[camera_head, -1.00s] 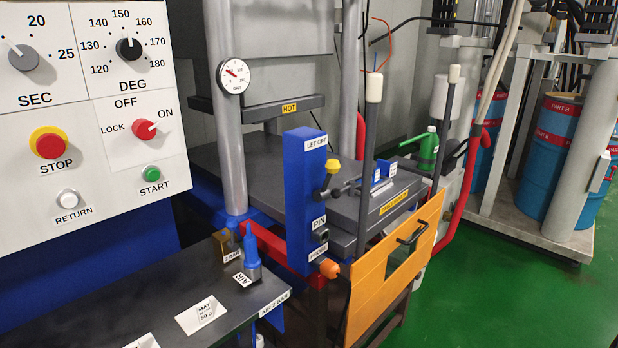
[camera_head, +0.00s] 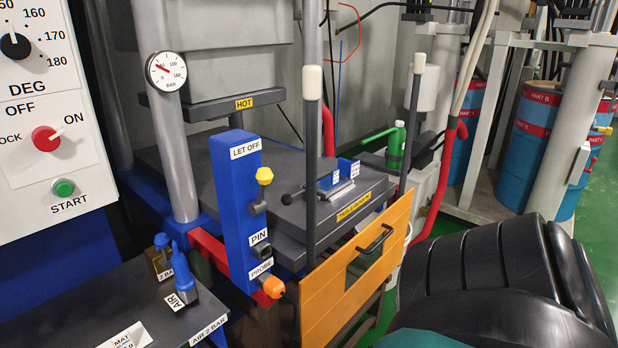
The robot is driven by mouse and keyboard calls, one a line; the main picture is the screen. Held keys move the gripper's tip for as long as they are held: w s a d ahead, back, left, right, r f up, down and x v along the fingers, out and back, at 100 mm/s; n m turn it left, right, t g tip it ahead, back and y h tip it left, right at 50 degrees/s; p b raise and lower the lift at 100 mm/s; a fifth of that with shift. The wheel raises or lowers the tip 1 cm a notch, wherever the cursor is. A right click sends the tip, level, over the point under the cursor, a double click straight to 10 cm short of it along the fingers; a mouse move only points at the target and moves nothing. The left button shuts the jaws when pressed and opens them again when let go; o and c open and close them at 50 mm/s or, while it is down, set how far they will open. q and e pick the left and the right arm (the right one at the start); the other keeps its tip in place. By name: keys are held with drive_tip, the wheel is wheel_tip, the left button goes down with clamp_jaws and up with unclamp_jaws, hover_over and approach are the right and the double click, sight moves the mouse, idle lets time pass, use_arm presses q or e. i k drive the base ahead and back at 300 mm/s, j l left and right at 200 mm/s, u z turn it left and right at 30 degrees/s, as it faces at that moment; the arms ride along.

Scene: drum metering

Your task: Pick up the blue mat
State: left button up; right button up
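I cannot make out a blue mat in this view. A white card (camera_head: 126,338) with the word MAT lies on the dark side table (camera_head: 75,310), cut off by the bottom edge. Small blue pieces with white labels (camera_head: 330,181) stand on the dark press table (camera_head: 290,215); I cannot tell whether a mat is among them. Neither gripper shows. A black ribbed form with a teal part fills the lower right, apparently part of my own arm, and hides the floor there.
A blue LET OFF post (camera_head: 236,215) and an orange panel (camera_head: 350,275) with a dark handle stand before the press. Blue-capped fittings (camera_head: 178,275) stand on the side table. A control panel (camera_head: 40,130) is at left. Blue drums (camera_head: 540,140) stand at back right.

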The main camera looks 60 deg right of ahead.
sight(328, 183)
drive_tip(key=k+l+u, duration=0.2)
drive_tip(key=l, duration=0.25)
drive_tip(key=l+u, duration=0.25)
drive_tip(key=l, duration=0.15)
drive_tip(key=k+l, duration=0.15)
drive_tip(key=l, duration=0.25)
drive_tip(key=k+l+u, duration=0.1)
drive_tip(key=l, duration=0.35)
drive_tip(key=k+l, duration=0.3)
drive_tip(key=k+l+u, duration=0.15)
drive_tip(key=l, duration=0.35)
